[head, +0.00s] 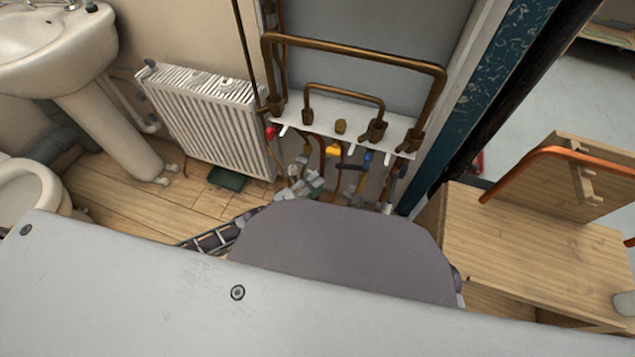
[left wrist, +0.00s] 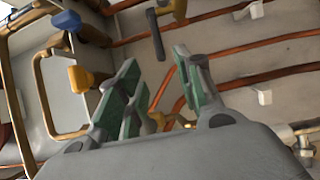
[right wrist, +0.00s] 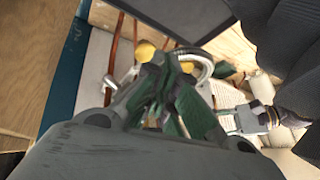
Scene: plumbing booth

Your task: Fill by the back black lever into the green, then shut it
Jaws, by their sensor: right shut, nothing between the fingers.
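My left gripper (left wrist: 156,64) is open in the left wrist view, its green-padded fingers apart. A black lever (left wrist: 158,40) on a brass valve shows just beyond the gap between its fingertips, not gripped. In the head view the left gripper (head: 304,187) is small, low among the pipes. My right gripper (right wrist: 160,85) is shut and empty in the right wrist view, near a silver hose loop (right wrist: 203,62). I cannot make out a gauge with a green zone.
A blue lever (left wrist: 66,20) and a yellow lever (left wrist: 80,78) stand left of the left gripper. Copper pipes (left wrist: 240,48) run along the wall. In the head view a radiator (head: 205,120) stands left, a wooden bench (head: 540,250) right. My body hides the foreground.

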